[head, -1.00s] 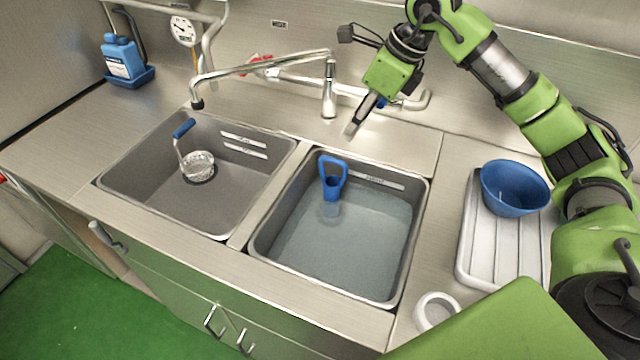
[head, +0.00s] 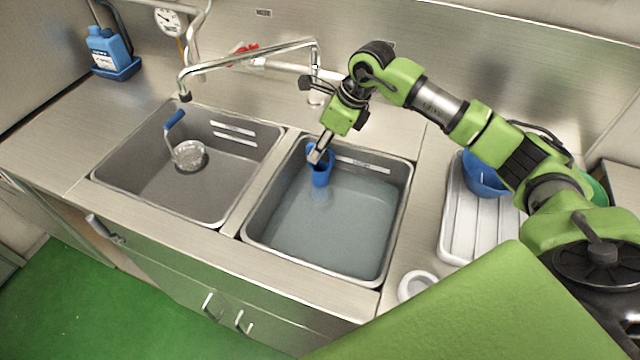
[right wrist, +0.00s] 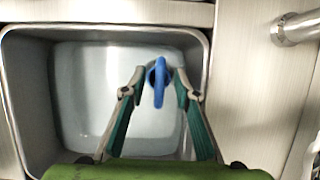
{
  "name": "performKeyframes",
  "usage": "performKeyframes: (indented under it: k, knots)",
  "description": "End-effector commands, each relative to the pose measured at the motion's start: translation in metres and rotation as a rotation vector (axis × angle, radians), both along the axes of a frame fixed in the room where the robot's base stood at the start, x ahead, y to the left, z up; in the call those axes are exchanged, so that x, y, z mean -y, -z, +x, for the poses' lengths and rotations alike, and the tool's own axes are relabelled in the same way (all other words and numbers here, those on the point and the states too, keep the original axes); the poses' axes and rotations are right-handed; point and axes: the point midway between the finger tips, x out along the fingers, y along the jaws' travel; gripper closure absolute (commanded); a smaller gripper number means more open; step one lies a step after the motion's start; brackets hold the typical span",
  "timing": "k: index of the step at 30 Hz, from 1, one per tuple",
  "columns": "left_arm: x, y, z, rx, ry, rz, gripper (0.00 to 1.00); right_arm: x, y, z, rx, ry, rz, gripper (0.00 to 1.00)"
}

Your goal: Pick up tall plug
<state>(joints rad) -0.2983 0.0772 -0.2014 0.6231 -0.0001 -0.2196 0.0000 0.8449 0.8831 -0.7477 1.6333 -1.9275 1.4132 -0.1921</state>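The tall plug (head: 321,179) is blue with a loop handle and stands upright in the water-filled right basin (head: 262,228), near its back left corner. My right gripper (head: 319,154) is at the top of the plug and partly covers its handle in the head view. In the right wrist view the right gripper (right wrist: 159,72) is open, with one finger on each side of the blue plug (right wrist: 159,88). Gaps show between the fingers and the plug. My left gripper is not in view.
A strainer (head: 188,155) with a blue handle sits in the empty left basin (head: 130,182). The faucet (head: 250,62) reaches over the sinks. A blue bowl (head: 482,178) sits on a white drain tray (head: 455,235) at right, with a white ring-shaped item (head: 416,284) in front.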

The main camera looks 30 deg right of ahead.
Motion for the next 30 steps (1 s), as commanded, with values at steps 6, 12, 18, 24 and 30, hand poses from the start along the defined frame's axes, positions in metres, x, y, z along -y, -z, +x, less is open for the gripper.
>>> performKeyframes:
  k: [6,12,18,24,30]
  knots:
    - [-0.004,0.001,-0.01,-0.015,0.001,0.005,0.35,0.0,0.002,0.001,0.001,0.0,-0.001,0.72]
    - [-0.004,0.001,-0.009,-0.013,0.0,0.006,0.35,0.0,0.002,0.001,0.001,0.0,-0.001,1.0]
    - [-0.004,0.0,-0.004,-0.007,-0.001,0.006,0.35,0.0,0.001,0.001,0.002,0.0,0.001,1.0]
    - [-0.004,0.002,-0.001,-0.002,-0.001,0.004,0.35,0.0,-0.001,0.001,0.003,0.001,0.001,1.0]
    - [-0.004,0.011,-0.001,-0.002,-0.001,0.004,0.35,0.0,-0.016,0.002,0.007,0.0,0.0,1.0]
